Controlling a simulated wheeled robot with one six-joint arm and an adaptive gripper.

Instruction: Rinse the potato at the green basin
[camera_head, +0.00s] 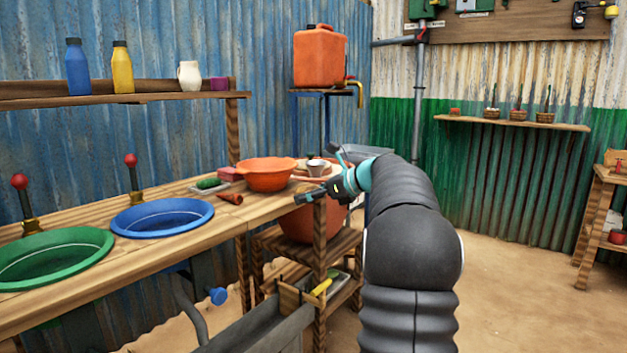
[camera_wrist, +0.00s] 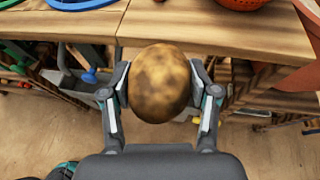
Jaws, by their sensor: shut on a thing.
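The brown potato (camera_wrist: 159,84) is held between the two fingers of my gripper (camera_wrist: 160,100) in the wrist view, in front of the wooden counter's edge. In the head view my gripper (camera_head: 312,194) is at the counter's right part, and the potato cannot be made out there. The green basin (camera_head: 55,257) is set in the counter at the far left, well away from my gripper. A post with a red knob (camera_head: 20,182) stands behind it. A bit of the green basin's rim shows at the top left of the wrist view (camera_wrist: 10,3).
A blue basin (camera_head: 162,218) sits in the wooden counter (camera_head: 235,221) between the green basin and my gripper. An orange bowl (camera_head: 267,176), a carrot (camera_head: 230,198) and a green vegetable (camera_head: 208,184) are on the counter. Shelves and a grey trough (camera_head: 262,328) are below.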

